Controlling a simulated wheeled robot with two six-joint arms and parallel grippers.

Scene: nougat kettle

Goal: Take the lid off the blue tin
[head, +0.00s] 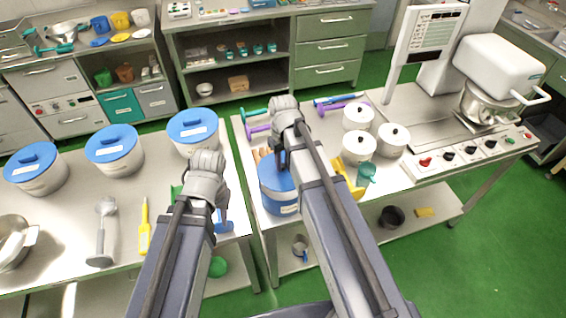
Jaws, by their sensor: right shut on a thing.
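The blue tin (282,201), with a white label on its front, stands upright near the left edge of the right-hand bench. My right gripper (283,163) is over its top and shut, it appears on the lid. The gripper and arm hide most of the lid, so I cannot tell whether the lid is seated or raised. My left gripper (222,212) hangs left of the tin, near the gap between the benches. Its fingertips are too dark and small to tell open from shut.
White tubs with blue lids (115,148) stand on the left bench. White lidded pots (359,147), a yellow item (349,180) and a teal jug (366,174) are right of the tin. Purple- and green-handled tools lie behind it. A mixer (498,75) stands far right.

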